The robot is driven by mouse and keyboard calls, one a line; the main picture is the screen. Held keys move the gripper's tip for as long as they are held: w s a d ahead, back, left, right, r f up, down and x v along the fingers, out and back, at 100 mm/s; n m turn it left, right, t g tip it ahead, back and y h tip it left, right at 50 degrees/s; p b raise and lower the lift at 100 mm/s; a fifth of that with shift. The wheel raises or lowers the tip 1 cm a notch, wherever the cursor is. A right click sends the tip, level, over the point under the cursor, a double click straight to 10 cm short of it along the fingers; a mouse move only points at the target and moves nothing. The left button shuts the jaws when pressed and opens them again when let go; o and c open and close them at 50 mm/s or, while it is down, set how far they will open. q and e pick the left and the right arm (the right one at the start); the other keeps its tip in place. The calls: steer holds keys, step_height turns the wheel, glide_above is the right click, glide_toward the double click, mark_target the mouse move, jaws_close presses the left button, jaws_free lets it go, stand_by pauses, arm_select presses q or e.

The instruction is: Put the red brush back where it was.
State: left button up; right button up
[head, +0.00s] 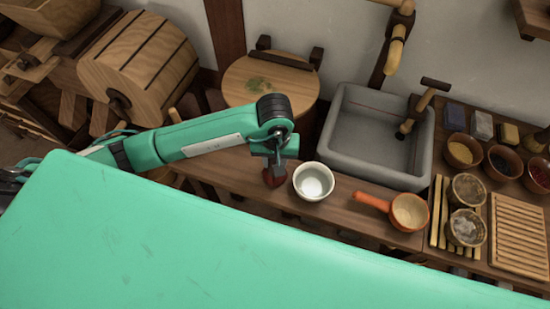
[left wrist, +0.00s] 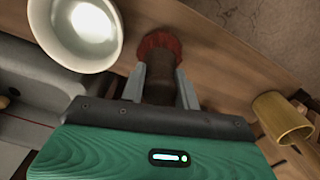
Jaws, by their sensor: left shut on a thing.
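The red brush (head: 274,178) is just below my left gripper (head: 277,158) in the head view, over the wooden counter and close to the left side of a white bowl (head: 313,181). In the left wrist view the fingers of my left gripper (left wrist: 160,88) are shut on the brush's brown handle (left wrist: 158,72). Its red end (left wrist: 160,43) points away from the palm, toward the counter. I cannot tell whether that end touches the wood. The bowl (left wrist: 86,32) is beside it. My right gripper is not in view.
A grey stone sink (head: 370,140) stands behind the bowl. An orange-handled pan (head: 408,212) and several small bowls lie to the right, by a slatted board (head: 519,235). A round-topped wooden tub (head: 268,82) stands behind the arm. A yellowish cup (left wrist: 281,117) shows in the wrist view.

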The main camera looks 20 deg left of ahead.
arm_select(q)
steer(key=shift+f, duration=0.3)
steer(key=o, duration=0.9)
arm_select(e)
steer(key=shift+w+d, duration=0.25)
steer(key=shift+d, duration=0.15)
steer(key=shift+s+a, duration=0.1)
